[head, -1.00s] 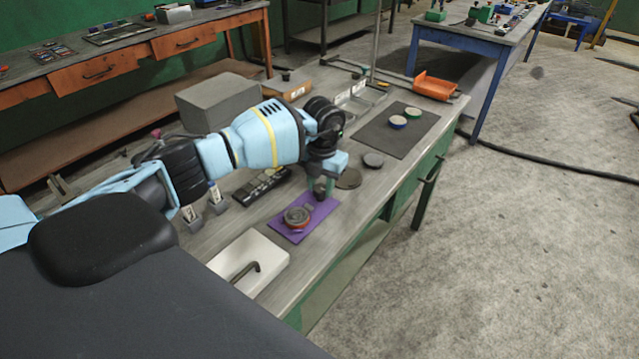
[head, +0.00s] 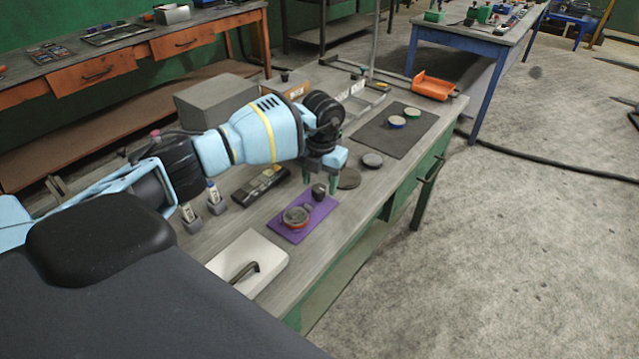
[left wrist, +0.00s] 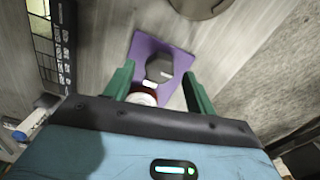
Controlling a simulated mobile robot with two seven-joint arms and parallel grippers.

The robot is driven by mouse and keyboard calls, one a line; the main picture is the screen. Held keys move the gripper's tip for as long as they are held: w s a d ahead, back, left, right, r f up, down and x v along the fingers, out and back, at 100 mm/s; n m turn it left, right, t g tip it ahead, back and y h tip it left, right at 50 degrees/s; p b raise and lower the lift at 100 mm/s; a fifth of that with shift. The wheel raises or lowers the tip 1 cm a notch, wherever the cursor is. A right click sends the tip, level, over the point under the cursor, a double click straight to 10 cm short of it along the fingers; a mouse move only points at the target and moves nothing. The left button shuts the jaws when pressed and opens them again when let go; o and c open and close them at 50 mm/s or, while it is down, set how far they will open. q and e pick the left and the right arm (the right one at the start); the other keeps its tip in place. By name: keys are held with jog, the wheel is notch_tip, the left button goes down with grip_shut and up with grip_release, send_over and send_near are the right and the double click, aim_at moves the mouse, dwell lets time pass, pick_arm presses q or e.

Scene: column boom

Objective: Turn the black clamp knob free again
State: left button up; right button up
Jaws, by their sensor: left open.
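The black clamp knob (head: 319,191) stands on a purple mat (head: 283,230), beside a round grey piece with a red-orange ring (head: 296,216). My left gripper (head: 320,178) is just above the knob, with its two green fingers pointing down and spread apart. In the left wrist view the dark, many-sided knob (left wrist: 159,68) shows between the open fingers, with a visible gap on each side. The ringed piece (left wrist: 146,95) is partly hidden by the gripper body there. My right gripper is not in view.
A white plate with a dark handle (head: 232,262) lies nearer on the bench. A black remote-like device (head: 262,186) and small upright holders (head: 216,203) are left of the mat. The bench edge is right.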

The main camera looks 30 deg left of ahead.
aim_at(321, 189)
pick_arm(q)
notch_tip(321, 189, up, 6)
jog(key=shift+d+r, duration=0.1)
jog(key=shift+r, duration=0.15)
jog(key=shift+d+f, duration=0.1)
dwell(0.5)
